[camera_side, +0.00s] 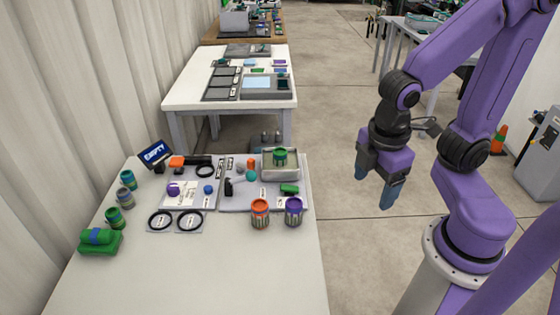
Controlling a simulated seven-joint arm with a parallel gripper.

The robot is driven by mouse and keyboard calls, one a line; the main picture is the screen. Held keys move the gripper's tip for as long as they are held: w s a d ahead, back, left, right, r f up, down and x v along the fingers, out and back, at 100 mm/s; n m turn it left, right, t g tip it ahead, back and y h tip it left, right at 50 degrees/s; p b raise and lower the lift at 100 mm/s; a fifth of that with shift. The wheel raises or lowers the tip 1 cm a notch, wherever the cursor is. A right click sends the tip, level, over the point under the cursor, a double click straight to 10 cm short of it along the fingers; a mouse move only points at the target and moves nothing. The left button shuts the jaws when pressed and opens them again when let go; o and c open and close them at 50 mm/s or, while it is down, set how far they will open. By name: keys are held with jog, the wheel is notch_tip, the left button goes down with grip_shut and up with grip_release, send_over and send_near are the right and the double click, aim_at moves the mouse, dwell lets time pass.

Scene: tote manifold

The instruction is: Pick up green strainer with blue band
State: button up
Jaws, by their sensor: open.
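A green piece with a blue band around its middle (97,236) lies at the left front of the near table, on top of a green block; it best fits the green strainer with blue band. An upright green can with a bluish band (128,180) stands farther back on the left edge, its details too small to tell for sure. My gripper (377,184) is open and empty, pointing down over the floor to the right of the table, well apart from both.
Two more banded cans (125,198) stand along the left edge. Orange (260,214) and purple (294,212) cans stand front right of the boards. A metal tray (267,176) holds a green can (280,157). Black rings (189,220) lie mid-table. The near table front (200,275) is clear.

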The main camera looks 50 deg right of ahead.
jog(key=w+f+n+t+h, duration=0.1)
jog(key=w+f+n+h, duration=0.2)
jog(key=w, duration=0.5)
jog(key=w+f+n+t+h, duration=0.15)
jog(key=w+h, duration=0.25)
jog(key=w, duration=0.4)
jog(key=n+t+h, duration=0.4)
jog(key=n, duration=0.2)
send_near(278, 155)
jog(key=x, duration=1.2)
jog(key=shift+f, duration=0.15)
jog(key=c, duration=1.1)
